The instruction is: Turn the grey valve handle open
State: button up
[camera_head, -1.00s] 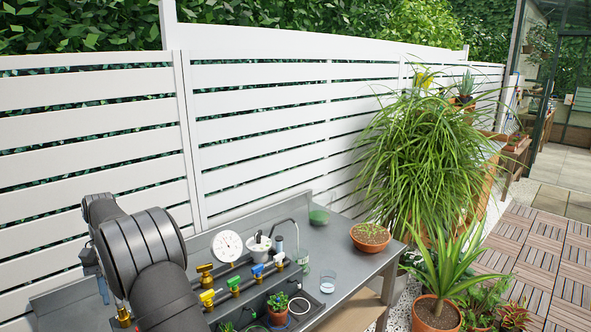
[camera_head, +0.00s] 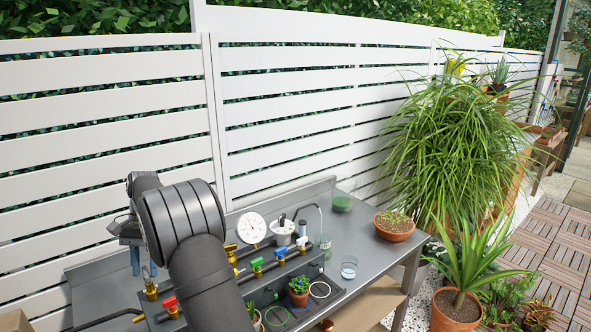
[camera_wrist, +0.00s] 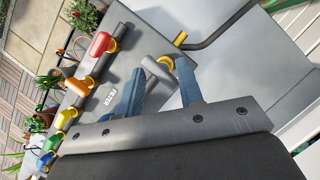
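The grey valve handle (camera_wrist: 159,71) shows in the wrist view as a short grey bar on a brass fitting (camera_wrist: 166,61), between the fingertips of my gripper (camera_wrist: 160,68). My two blue fingers stand apart, one on each side of the handle. Whether either finger touches it I cannot tell. In the head view my gripper (camera_head: 144,268) points down at the left of the bench, above a brass valve body (camera_head: 151,288). The grey handle cannot be made out there.
Red (camera_wrist: 101,45), orange (camera_wrist: 78,86), yellow and other coloured valve handles stand in a row beside the grey one. A bent pipe (camera_wrist: 225,30) runs close by. A dial gauge (camera_head: 251,228), potted plants and glasses are on the grey bench (camera_head: 350,235).

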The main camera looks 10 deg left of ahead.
jog(key=shift+s+r, duration=0.15)
jog(key=shift+r, duration=0.35)
jog(key=s+d+r+n+t+y, duration=0.2)
jog(key=s+d+r+n+t, duration=0.15)
jog(key=r, duration=0.45)
jog(key=s+d+r+n+t+y, duration=0.1)
jog(key=s+d+r+n+t, duration=0.1)
jog(key=r+n+t, duration=0.35)
jog(key=shift+m+g, duration=0.6)
jog(key=shift+m, duration=0.3)
jog(key=x, duration=0.5)
jog(key=a+x, duration=0.1)
jog(key=x, duration=1)
jog(key=shift+a+r, duration=0.2)
jog(key=shift+a, duration=0.05)
grip_shut()
